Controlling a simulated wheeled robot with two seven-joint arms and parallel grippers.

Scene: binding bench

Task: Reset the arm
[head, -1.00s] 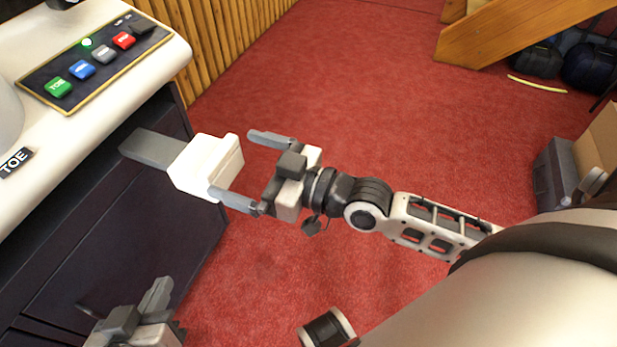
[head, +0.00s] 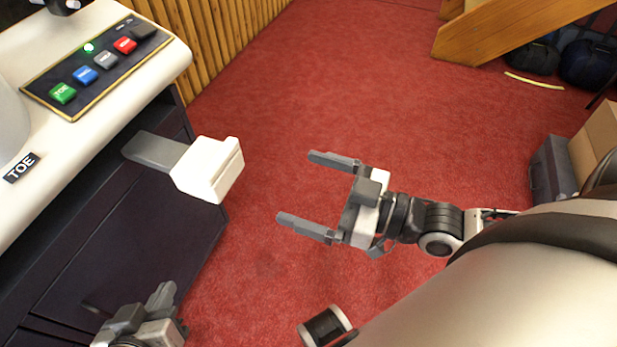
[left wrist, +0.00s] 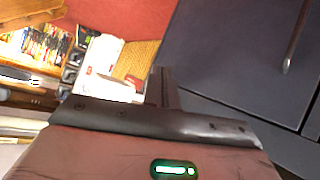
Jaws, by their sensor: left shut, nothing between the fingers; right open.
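My right gripper (head: 318,193) is open and empty over the red carpet in the head view. Its fingers point left toward a white block (head: 208,170) on a grey bar (head: 154,151) that sticks out from the machine's side. There is a clear gap between the fingertips and the block. My left gripper (head: 160,298) is low at the left in the head view, beside the dark cabinet front, and is shut with nothing in it. Its fingers (left wrist: 158,88) also show in the left wrist view, close together and empty.
The machine's panel (head: 95,62) has green, blue, grey and red buttons and a lit green lamp. A dark cabinet (head: 150,230) stands below it. The left wrist view shows a cabinet handle (left wrist: 298,38). Boxes (head: 555,170) stand at the right. The red carpet between is free.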

